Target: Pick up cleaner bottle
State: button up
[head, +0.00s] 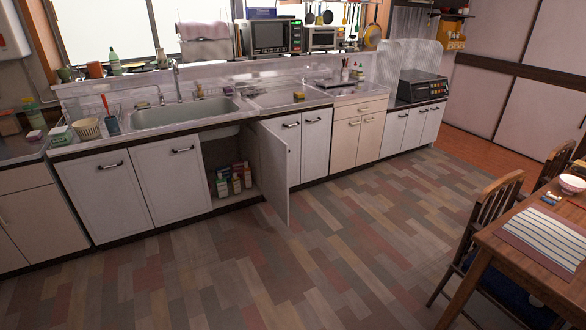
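I cannot tell which item is the cleaner bottle. Several small bottles or cartons (234,179) with red, green and white labels stand inside the open cabinet under the sink. A green bottle (114,63) stands upright on the ledge behind the sink. Small bottles (357,71) stand on the counter right of the sink. My gripper is not in view.
A cabinet door (274,170) stands open, jutting into the room. The sink (185,112) is above. A wooden table (540,262) and chairs (490,205) stand at the right. The wood-patterned floor (270,280) in front of the cabinets is clear.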

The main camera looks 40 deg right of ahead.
aim_at(236, 181)
jog(key=i+l+z, duration=0.1)
jog(key=i, duration=0.85)
jog(key=i+z, duration=0.15)
jog(key=i, duration=0.85)
jog(key=i+z, duration=0.1)
jog(key=i, duration=0.85)
jog(key=i+j+z, duration=0.1)
jog(key=i+j, duration=0.15)
jog(key=i, duration=0.7)
jog(key=i+j+z, duration=0.2)
jog(key=i, duration=0.2)
jog(key=i+j+z, duration=0.25)
jog(key=i, duration=0.15)
